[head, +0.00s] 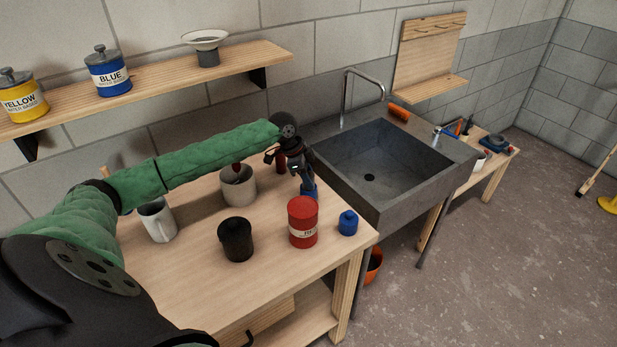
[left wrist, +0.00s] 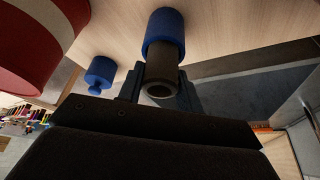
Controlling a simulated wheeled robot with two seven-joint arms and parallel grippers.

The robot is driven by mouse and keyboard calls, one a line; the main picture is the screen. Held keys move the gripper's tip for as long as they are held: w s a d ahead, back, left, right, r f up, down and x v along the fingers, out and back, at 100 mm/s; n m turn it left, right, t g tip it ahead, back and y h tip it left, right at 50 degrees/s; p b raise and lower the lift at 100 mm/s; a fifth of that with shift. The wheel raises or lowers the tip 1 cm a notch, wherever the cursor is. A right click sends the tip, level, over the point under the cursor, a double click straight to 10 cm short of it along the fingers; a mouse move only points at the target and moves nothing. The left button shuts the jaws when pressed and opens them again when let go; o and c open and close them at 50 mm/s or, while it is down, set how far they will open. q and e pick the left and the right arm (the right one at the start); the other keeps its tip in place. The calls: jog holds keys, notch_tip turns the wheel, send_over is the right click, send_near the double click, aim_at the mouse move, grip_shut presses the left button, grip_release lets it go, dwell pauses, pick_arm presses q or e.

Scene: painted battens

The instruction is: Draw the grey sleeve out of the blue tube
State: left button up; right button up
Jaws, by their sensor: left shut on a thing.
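The blue tube (head: 309,193) stands on the wooden table near the sink; it also shows at the top of the left wrist view (left wrist: 165,26). The dark grey sleeve (left wrist: 161,72) sticks out of the tube's open end, with its hollow rim showing. How much of it is still inside the tube is hidden. My left gripper (head: 304,174) is above the tube, its two fingers on either side of the sleeve and shut on it. In the head view the fingers mostly cover the sleeve. My right gripper is not in view.
A red tin (head: 303,222), a small blue lidded jar (head: 348,223) and a black pot (head: 235,240) stand in front of the gripper. A beige pot (head: 238,187) and a white mug (head: 157,220) are to the left. The grey sink (head: 378,205) borders the table on the right.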

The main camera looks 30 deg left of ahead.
pick_arm(q)
jog(key=shift+r+p, duration=2.45)
jog(key=shift+r, duration=0.9)
jog(key=shift+r, duration=0.1)
jog(key=shift+r+p, duration=1.3)
jog(key=shift+r, duration=0.1)
